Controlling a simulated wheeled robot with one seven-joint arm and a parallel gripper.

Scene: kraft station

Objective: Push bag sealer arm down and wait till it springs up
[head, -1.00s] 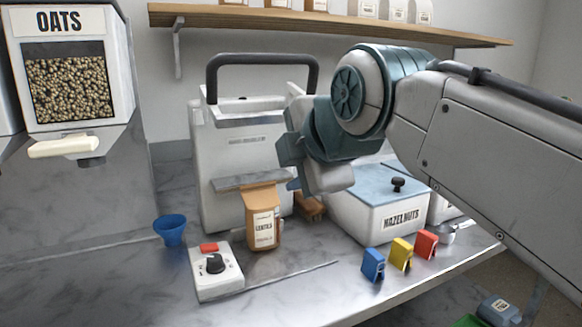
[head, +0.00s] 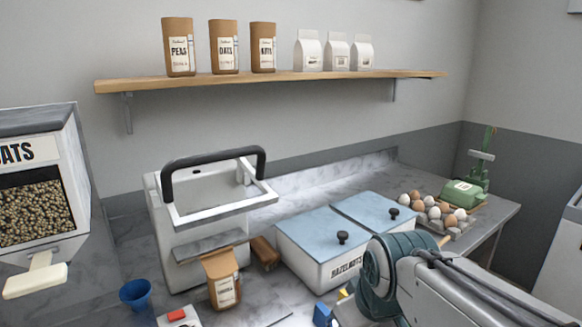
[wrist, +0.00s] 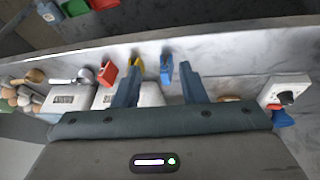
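The bag sealer (head: 178,235) is a white box machine at the left of the counter in the head view. Its arm, with a black loop handle (head: 213,157), stands raised above the body. A brown lentils bag (head: 222,285) stands upright at the front of the sealer, below its grey ledge. My gripper is out of the head view, where my arm is low at the right. In the wrist view my gripper (wrist: 160,75) has its two blue-grey fingers apart with nothing held. The sealer is not clearly visible in the wrist view.
Hazelnuts bin (head: 330,250) stands right of the sealer. Blue (wrist: 166,68), yellow (wrist: 136,66) and red (wrist: 108,72) clips lie near the counter's front edge. A blue cup (head: 136,293) and a control box (head: 178,318) are front left. A shelf (head: 270,80) hangs above.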

